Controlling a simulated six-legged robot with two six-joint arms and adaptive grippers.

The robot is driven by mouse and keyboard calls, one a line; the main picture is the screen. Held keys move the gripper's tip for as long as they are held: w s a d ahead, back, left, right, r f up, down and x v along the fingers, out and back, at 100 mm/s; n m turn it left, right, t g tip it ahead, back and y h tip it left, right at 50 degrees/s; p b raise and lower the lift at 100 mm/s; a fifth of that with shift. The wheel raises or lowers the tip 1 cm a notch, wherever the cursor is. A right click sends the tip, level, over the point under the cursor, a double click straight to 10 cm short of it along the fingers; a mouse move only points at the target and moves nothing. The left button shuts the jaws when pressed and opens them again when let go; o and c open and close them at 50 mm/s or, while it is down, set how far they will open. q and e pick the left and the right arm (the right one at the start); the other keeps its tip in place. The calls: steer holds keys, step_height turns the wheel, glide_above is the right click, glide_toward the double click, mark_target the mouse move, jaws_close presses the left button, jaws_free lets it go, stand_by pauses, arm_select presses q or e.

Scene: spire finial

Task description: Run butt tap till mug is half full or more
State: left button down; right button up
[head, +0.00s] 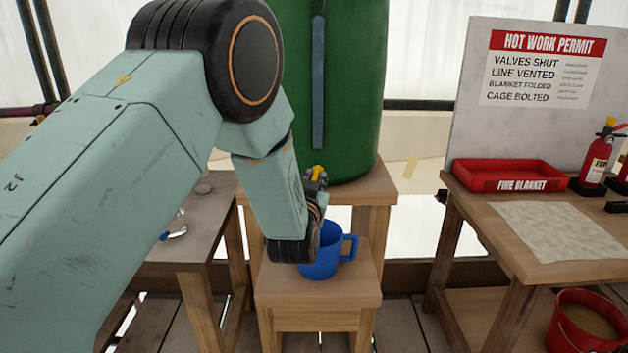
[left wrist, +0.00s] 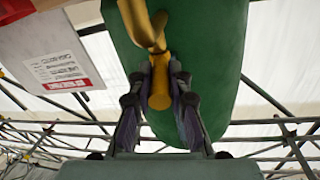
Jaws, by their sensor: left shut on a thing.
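The green water butt (head: 345,90) stands on a wooden stand. Its yellow tap (head: 317,173) sticks out low on its front. A blue mug (head: 325,262) stands upright on a small wooden stool (head: 345,293) below the tap, handle to the right. My arm covers the mug's left side, and I cannot tell its water level or see a stream. My left gripper (head: 317,200) is at the tap, partly hidden by its own wrist. In the left wrist view its fingers are shut on the yellow tap (left wrist: 159,95), one on each side, with the green butt (left wrist: 215,60) behind.
A wooden table at right holds a red fire blanket tray (head: 510,184), a pale cloth (head: 555,228) and a fire extinguisher (head: 600,155). A hot work permit board (head: 540,70) stands behind. A red bucket (head: 584,322) is below. A side table (head: 195,245) is at left.

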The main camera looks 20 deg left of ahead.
arm_select(q)
steer(key=c, duration=1.3)
jaws_free()
steer(key=shift+o, duration=0.2)
steer(key=shift+s, duration=0.1)
steer(key=v, duration=1.1)
steer(key=shift+s, duration=0.4)
